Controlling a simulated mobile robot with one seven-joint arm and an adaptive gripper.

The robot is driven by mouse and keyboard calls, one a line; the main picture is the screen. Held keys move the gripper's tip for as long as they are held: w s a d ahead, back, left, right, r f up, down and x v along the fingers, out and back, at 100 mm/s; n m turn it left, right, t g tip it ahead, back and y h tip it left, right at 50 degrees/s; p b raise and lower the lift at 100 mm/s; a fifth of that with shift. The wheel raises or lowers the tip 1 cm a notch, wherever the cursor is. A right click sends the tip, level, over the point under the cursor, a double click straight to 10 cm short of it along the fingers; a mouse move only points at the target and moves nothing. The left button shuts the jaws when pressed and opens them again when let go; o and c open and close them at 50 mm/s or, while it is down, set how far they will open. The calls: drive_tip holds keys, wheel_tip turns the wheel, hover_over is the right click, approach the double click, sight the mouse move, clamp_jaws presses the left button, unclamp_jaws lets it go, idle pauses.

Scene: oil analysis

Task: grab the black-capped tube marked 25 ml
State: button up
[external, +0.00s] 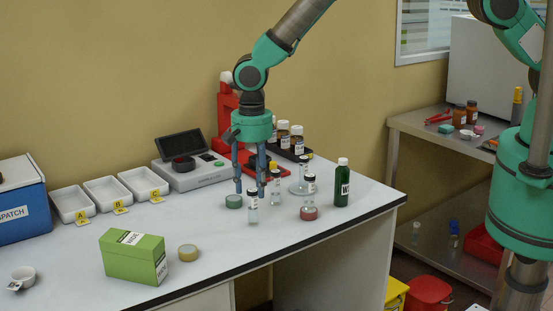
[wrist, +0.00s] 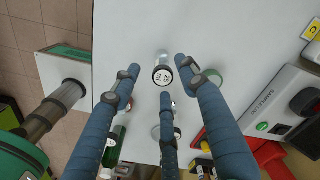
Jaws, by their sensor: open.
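A clear tube with a black cap (external: 252,206) stands upright on the white bench, just below my gripper's fingertips. In the wrist view its cap (wrist: 163,75) shows from above, with a white round label in a black rim; the small print looks like "25 ml" but is hard to read. My gripper (external: 250,191) points down and is open. Its three blue fingers are spread around the cap in the wrist view (wrist: 160,76), with gaps on all sides and nothing held. Other black-capped tubes stand close by to the right (external: 275,190) and on a red disc (external: 309,212).
A green disc (external: 234,202) lies close beside the tube. A green bottle (external: 342,185) stands to the right. A red stand (external: 228,120) and a grey instrument (external: 190,172) are behind. The front middle of the bench is mostly clear, with a green box (external: 130,258) and a tape roll (external: 188,252).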

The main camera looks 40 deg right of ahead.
sight(253, 191)
drive_tip(key=shift+f, duration=1.65)
drive_tip(key=shift+f, duration=0.2)
drive_tip(key=shift+w+f+p, duration=0.15)
drive_tip(key=shift+f+p, duration=0.25)
drive_tip(key=shift+f, duration=2.05)
drive_tip(key=shift+c, duration=0.3)
clamp_jaws()
